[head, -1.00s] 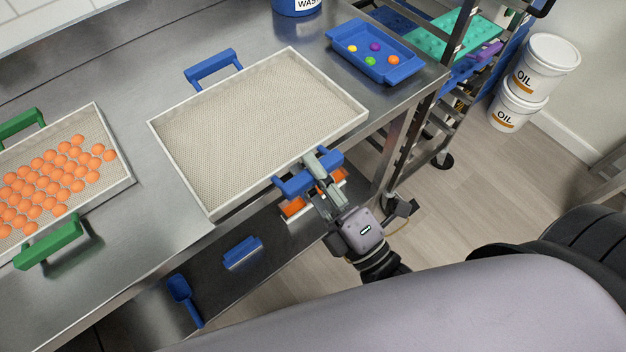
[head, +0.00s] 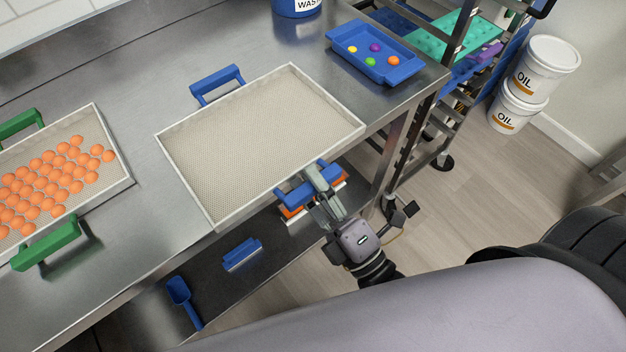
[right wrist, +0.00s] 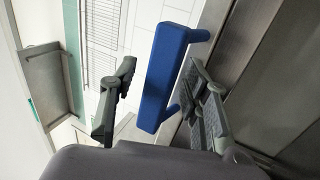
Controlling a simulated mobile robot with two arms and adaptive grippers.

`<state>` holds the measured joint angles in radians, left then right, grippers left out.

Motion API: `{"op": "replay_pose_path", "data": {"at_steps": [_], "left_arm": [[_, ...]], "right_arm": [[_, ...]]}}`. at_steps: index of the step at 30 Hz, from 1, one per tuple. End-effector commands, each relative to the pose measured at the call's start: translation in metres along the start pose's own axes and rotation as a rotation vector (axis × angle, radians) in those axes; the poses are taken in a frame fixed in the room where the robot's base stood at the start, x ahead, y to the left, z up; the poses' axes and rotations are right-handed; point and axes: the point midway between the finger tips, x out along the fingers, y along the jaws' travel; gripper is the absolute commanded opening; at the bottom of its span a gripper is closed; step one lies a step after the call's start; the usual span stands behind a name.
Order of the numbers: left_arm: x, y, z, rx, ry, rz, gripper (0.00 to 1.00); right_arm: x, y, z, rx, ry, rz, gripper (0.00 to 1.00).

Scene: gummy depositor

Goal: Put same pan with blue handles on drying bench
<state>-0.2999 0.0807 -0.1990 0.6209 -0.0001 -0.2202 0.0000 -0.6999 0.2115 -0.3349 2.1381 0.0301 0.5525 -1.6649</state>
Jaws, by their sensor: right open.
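The pan with blue handles (head: 262,140) is empty and lies on the steel bench, its near corner by the bench's front edge. Its far blue handle (head: 217,82) stands at the back side. Its near blue handle (head: 304,188) is at the front side, at my right gripper (head: 318,188). In the right wrist view this blue handle (right wrist: 165,75) lies between the two spread fingers of my right gripper (right wrist: 158,105), with gaps on both sides. My right gripper is open. My left gripper is not in view.
A pan with green handles (head: 128,178) holding several orange gummies is at left. A blue tray (head: 345,42) with coloured balls stands at the back right. A rack (head: 450,110) and oil buckets (head: 540,68) are beyond. A scoop (head: 182,297) and blue brush (head: 242,252) lie on the lower shelf.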

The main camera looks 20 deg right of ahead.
Motion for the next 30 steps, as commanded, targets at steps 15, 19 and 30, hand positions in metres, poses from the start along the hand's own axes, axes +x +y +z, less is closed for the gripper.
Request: {"op": "replay_pose_path", "data": {"at_steps": [15,19,30], "left_arm": [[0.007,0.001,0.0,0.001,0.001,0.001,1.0],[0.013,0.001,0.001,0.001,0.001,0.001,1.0],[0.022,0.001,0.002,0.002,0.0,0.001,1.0]], "right_arm": [[-0.029,0.0,0.0,0.001,-0.001,-0.006,0.43],[-0.058,-0.001,0.0,0.0,0.0,-0.008,0.43],[-0.115,0.002,0.0,0.0,0.0,-0.002,0.43]]}}
